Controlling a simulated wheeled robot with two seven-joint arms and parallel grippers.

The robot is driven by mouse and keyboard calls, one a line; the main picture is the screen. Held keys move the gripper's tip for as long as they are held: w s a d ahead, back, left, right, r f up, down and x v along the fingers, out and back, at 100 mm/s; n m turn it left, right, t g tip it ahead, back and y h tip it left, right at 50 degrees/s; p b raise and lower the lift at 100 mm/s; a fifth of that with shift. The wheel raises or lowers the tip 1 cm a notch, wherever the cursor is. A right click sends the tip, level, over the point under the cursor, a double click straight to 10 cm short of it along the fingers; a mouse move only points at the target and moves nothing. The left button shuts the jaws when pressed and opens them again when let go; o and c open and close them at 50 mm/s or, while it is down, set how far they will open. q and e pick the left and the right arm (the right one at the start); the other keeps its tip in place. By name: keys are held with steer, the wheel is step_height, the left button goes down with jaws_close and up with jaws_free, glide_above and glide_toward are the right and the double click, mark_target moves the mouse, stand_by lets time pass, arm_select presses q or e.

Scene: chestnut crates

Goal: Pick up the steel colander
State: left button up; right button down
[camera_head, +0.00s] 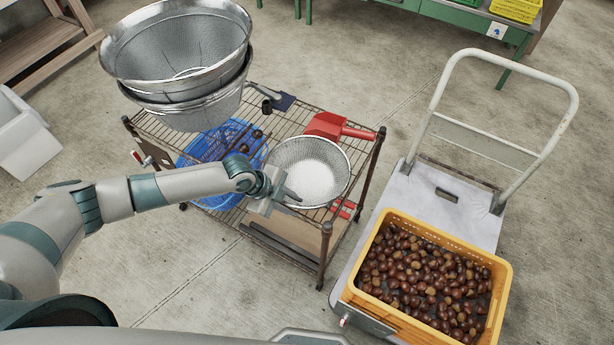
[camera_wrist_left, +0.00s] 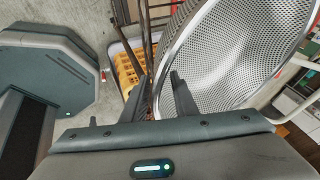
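The steel colander (camera_head: 312,168) is a round perforated metal bowl at the near right of the wire rack's top. It fills the upper right of the left wrist view (camera_wrist_left: 235,55). My left gripper (camera_head: 277,188) is at its near-left rim. In the left wrist view the fingers (camera_wrist_left: 160,90) stand apart, one inside the bowl and one outside, with the rim between them. I see a gap between the fingers, and no clear contact on both sides of the rim. My right gripper is in neither view.
The wire rack (camera_head: 378,146) also holds a blue basket (camera_head: 205,150), a red scoop (camera_head: 330,126) and large stacked metal bowls (camera_head: 180,50) at the back left. A white hand cart (camera_head: 465,212) with a yellow crate (camera_head: 505,290) of chestnuts stands right. Floor beyond the rack is open.

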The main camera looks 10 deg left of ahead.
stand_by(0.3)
arm_select(q)
jaws_close()
steer(key=shift+r, duration=0.15)
steer(key=shift+r+b, duration=0.45)
steer(key=shift+r, duration=0.1)
step_height(320, 180, up, 2)
steer(key=shift+r+b, duration=0.1)
steer(key=shift+b, duration=0.45)
steer(key=s+d+r+b, duration=0.3)
steer(key=s+d+r, duration=0.4)
steer(key=s, duration=0.2)
steer(key=shift+s+r, duration=0.2)
steer(key=shift+r, duration=0.05)
